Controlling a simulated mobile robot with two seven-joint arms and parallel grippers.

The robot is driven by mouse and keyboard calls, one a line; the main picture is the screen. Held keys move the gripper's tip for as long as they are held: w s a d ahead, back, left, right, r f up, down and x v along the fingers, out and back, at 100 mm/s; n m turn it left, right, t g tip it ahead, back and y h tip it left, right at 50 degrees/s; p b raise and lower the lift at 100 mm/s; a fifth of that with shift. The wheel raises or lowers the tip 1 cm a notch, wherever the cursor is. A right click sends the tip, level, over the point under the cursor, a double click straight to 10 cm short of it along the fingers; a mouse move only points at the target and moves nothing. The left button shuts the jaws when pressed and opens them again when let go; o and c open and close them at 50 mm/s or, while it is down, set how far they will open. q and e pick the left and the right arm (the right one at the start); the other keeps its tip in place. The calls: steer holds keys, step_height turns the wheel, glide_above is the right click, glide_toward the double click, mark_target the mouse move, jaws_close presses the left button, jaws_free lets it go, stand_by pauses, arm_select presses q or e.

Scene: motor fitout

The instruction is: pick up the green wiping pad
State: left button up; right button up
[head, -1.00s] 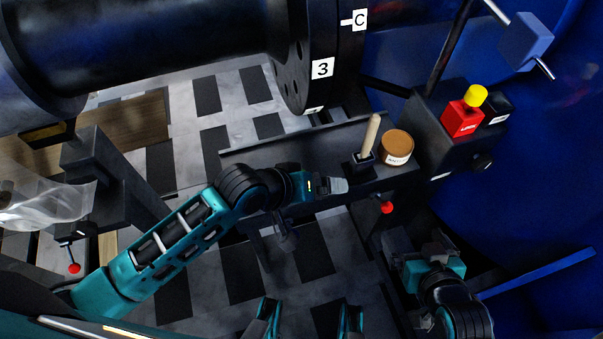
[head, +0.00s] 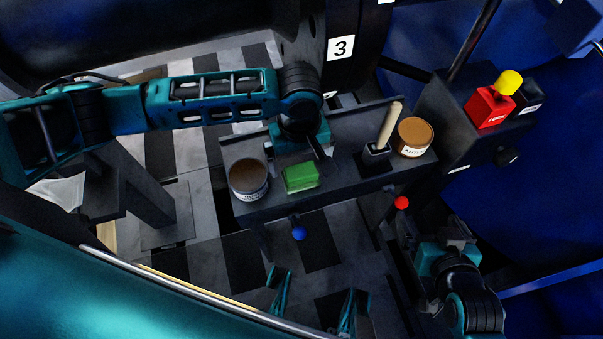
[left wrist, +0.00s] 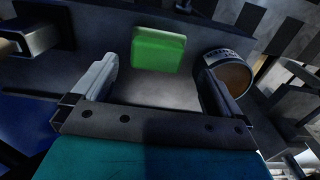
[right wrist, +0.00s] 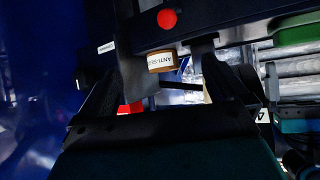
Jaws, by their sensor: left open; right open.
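The green wiping pad (head: 300,178) lies on the dark shelf (head: 345,188), just right of a brown-lidded tin. In the left wrist view the pad (left wrist: 158,48) shows ahead, between the two finger lines and apart from them. My left gripper (head: 294,152) is open and empty over the back of the shelf, just behind the pad. My right gripper (head: 445,248) is low at the right, below the shelf, away from the pad. It is open and empty, with its fingers apart in the right wrist view (right wrist: 160,90).
The brown-lidded tin (head: 248,178) stands close left of the pad. A wooden handle (head: 389,124) in a dark holder and an orange-brown tin (head: 413,136) stand further right. Blue (head: 299,233) and red (head: 402,203) knobs jut from the shelf front.

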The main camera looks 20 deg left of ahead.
mark_target(301, 171)
arm_select(q)
steer(key=f, duration=0.2)
steer(key=f+b, duration=0.1)
steer(key=f, duration=0.1)
steer(key=shift+w+d+f, duration=0.1)
steer(key=shift+w+f, duration=0.1)
steer(key=c, duration=1.1)
